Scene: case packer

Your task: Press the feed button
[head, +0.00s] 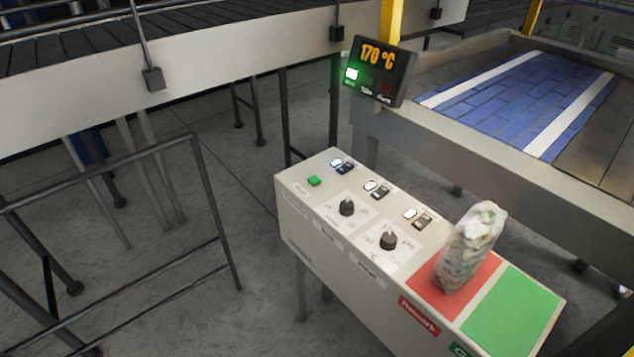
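A beige control console (300,217) stands in the middle of the head view. A small green button (314,181) sits at the left end of its top. Two black rotary knobs, the left one (347,208) and the right one (388,240), sit along the near side. Three pairs of small controls, each a lit white one beside a dark one, run along the far side; one lit control (336,163) is near the far left corner. The printed labels are too small to read, so I cannot tell which control is the feed button. Neither of my grippers is in view.
A filled, clear bag (470,250) stands on the console's red panel (430,286), beside a bare green panel (512,312). A display (381,70) reads 170 °C. A blue-belted conveyor (500,92) is behind, and dark railings (215,220) stand at left.

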